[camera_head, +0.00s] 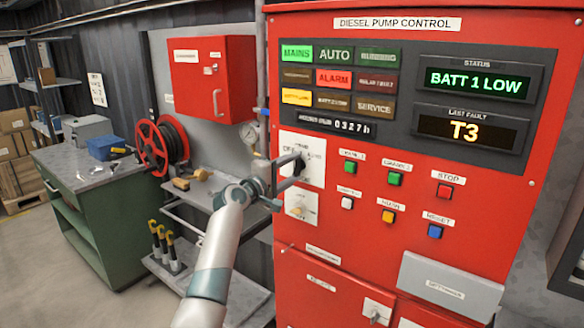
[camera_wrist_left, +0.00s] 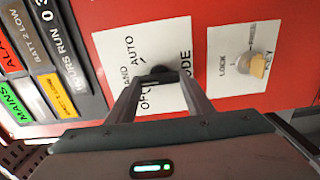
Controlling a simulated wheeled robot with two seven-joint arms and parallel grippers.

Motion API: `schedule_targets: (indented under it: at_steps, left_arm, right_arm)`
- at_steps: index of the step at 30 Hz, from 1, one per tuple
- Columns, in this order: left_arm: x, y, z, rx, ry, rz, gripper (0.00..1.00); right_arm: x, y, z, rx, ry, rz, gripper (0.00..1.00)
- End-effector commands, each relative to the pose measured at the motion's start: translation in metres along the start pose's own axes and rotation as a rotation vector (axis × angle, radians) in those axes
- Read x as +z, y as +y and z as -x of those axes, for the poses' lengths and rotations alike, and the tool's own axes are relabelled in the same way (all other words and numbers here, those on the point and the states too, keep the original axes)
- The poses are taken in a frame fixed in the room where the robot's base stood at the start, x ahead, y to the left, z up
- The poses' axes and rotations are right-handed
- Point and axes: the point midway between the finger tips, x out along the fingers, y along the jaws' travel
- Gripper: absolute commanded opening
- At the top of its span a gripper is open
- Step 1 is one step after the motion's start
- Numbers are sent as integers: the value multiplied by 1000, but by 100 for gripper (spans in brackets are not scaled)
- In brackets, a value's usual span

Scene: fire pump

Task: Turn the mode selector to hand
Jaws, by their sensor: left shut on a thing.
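The mode selector is a small black knob (camera_wrist_left: 161,72) on a white plate (camera_wrist_left: 125,45) marked HAND, OFF and AUTO, on the red pump control panel. In the head view the plate (camera_head: 316,146) is at the panel's left side, partly covered by the gripper. My left gripper (camera_head: 299,163) reaches it from the left. In the left wrist view the gripper's two fingers (camera_wrist_left: 158,84) close on the knob. Fingers and knob hide part of the lettering, and I cannot tell which position the knob points to. My right gripper is not in view.
Just below the selector is a key switch (camera_head: 300,207) with a yellow key (camera_wrist_left: 259,66), marked LOCK. Several push buttons, such as the red stop button (camera_head: 444,191), are to the right. The lit ALARM lamp (camera_head: 334,78) is above. A green workbench (camera_head: 90,200) stands left.

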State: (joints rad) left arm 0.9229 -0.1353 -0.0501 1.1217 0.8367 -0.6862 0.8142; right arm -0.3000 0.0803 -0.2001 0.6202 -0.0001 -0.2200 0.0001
Motion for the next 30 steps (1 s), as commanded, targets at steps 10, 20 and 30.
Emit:
schedule_targets:
  at_steps: [10, 20, 30]
  left_arm:
    - [0, -2, 0, -2, 0, 2, 51]
    - [0, -1, 0, -1, 0, 1, 65]
    - [-1, -2, 11, 0, 1, 0, 65]
  right_arm:
    - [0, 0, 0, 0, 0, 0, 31]
    - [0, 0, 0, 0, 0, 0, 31]
    - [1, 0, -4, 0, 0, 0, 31]
